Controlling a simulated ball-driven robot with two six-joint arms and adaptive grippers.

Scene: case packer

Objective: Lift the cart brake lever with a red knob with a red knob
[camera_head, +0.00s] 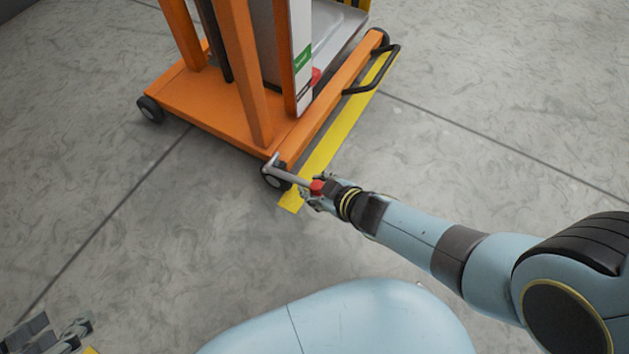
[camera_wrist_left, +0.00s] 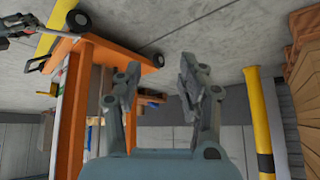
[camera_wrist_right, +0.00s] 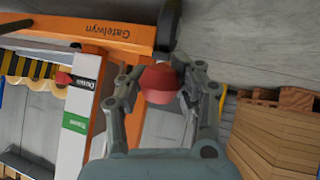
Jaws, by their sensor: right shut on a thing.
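The orange cart (camera_head: 225,110) stands in the upper middle of the head view. Its brake lever (camera_head: 290,175) is a grey bar at the cart's near corner wheel, ending in a red knob (camera_head: 317,187). My right gripper (camera_head: 312,192) is shut on the red knob. In the right wrist view the red knob (camera_wrist_right: 158,84) sits between the two fingers of my right gripper (camera_wrist_right: 160,90). My left gripper (camera_head: 85,325) is at the bottom left corner of the head view, far from the cart. In the left wrist view its fingers (camera_wrist_left: 160,85) are apart with nothing between them.
A yellow floor line (camera_head: 345,125) runs along the cart's right side, below a black handle (camera_head: 380,75). The left wrist view shows a yellow post (camera_wrist_left: 258,120) and wooden crates (camera_wrist_left: 304,75) at right. Grey floor around the cart is clear.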

